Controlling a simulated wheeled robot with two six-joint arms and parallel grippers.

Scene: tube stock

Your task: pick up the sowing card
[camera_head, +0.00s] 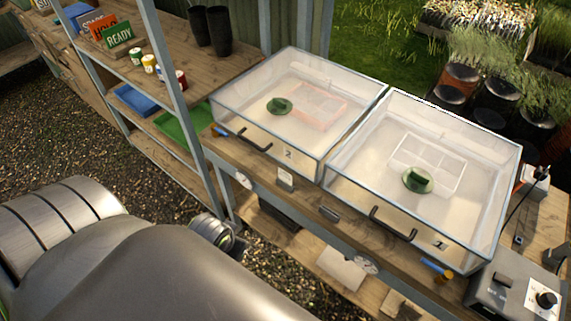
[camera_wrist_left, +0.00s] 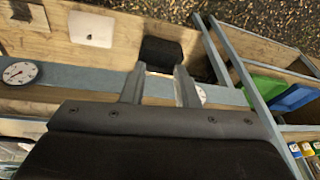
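My right gripper is not in view.
Two clear lidded boxes (camera_head: 225,102) (camera_head: 505,185) with handles stand on the bench. A dark tray (camera_wrist_left: 160,52) sits on the lower shelf near the card. Dial gauges (camera_head: 366,265) line the bench's front rail. A shelf post (camera_head: 180,90) rises at the left, beside a green tray (camera_head: 186,130).

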